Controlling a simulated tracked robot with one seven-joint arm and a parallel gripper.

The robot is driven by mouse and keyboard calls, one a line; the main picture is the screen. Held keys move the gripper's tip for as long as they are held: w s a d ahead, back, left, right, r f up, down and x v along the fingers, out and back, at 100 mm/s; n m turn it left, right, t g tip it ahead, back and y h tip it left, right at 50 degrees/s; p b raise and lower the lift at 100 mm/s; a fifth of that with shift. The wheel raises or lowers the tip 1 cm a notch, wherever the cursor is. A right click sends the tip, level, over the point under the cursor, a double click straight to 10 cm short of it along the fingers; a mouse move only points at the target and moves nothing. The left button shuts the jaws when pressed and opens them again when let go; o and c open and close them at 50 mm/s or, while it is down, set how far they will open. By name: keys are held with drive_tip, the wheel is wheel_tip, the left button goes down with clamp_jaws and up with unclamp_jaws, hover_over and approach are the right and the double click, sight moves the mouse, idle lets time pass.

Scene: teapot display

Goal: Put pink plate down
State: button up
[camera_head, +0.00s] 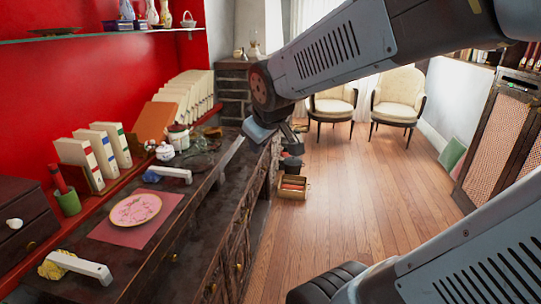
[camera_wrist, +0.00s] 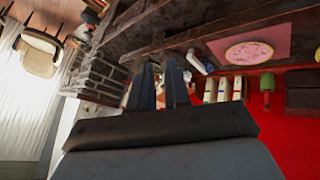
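The pink plate (camera_head: 136,208) is round with a pale rim and lies flat on a pink mat (camera_head: 108,236) on the dark cabinet top. In the wrist view the plate (camera_wrist: 248,51) lies on the same mat (camera_wrist: 218,48), well apart from my fingers. My gripper (camera_wrist: 161,65) has two dark fingers close together, with no held thing visible between them.
A green pot (camera_head: 68,203), books (camera_head: 80,157) and a lidded jar (camera_head: 178,137) line the red wall. A wooden box (camera_head: 292,187) is on the floor. Open floor lies right of the cabinet.

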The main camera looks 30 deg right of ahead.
drive_tip(key=s+a+r+m+g+y, duration=0.1)
drive_tip(key=s+m, duration=0.3)
drive_tip(key=s, duration=0.6)
drive_tip(key=shift+s+a+r+m+g, duration=0.4)
drive_tip(key=shift+a+r+g, duration=0.1)
drive_tip(key=shift+a, duration=0.1)
